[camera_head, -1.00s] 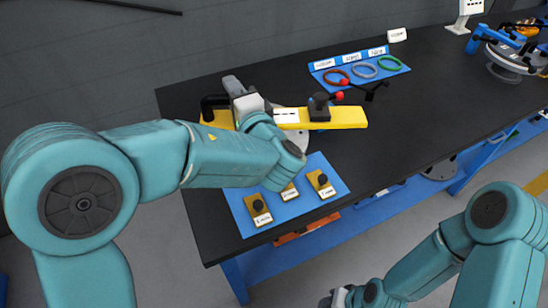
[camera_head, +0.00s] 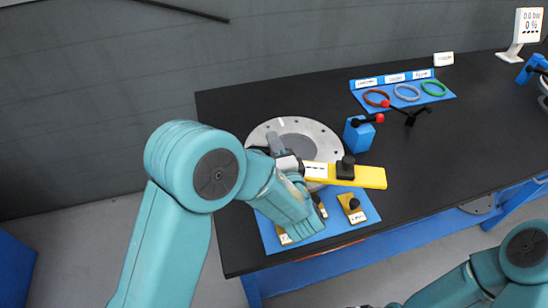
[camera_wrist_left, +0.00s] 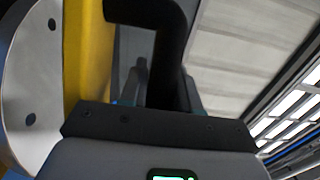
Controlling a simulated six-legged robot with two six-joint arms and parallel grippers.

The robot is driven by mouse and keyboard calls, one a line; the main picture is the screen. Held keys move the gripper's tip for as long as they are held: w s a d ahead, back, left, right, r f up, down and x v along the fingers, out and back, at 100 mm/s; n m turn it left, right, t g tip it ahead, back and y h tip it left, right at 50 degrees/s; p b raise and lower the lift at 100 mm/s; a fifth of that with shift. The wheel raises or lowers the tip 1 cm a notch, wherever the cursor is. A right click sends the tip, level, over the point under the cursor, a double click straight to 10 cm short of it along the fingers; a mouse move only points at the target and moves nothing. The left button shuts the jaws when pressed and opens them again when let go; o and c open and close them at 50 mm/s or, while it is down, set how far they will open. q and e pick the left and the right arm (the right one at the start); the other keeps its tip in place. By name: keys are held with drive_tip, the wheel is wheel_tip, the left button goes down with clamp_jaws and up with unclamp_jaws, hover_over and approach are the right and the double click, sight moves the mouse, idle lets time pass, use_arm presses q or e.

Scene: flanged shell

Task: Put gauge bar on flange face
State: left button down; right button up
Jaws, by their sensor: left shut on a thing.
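The gauge bar is a long yellow bar (camera_head: 370,177) with a white label and black fittings. My left gripper (camera_head: 290,166) is shut on its black handle, which also shows in the left wrist view (camera_wrist_left: 150,15). The flange face is a pale grey round disc with bolt holes (camera_head: 312,130), lying on the black bench behind the bar. The bar crosses the disc's front edge in the head view and sticks out to the right. In the left wrist view the disc (camera_wrist_left: 25,90) is beside the yellow bar; I cannot tell whether they touch.
A blue block (camera_head: 358,137) with a red-tipped black lever stands right of the disc. A blue mat (camera_head: 368,212) with several yellow labelled pieces lies in front. Coloured rings lie on a blue board (camera_head: 440,95) at the back. The bench's right middle (camera_head: 450,145) is mostly clear.

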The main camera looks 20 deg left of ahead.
use_arm(q)
drive_tip(key=shift+w+f, duration=0.1)
drive_tip(key=shift+f, duration=2.3)
drive_tip(key=shift+r, duration=0.1)
drive_tip(key=shift+f, duration=0.2)
drive_tip(key=c, duration=1.1)
unclamp_jaws()
drive_tip(key=o, duration=0.3)
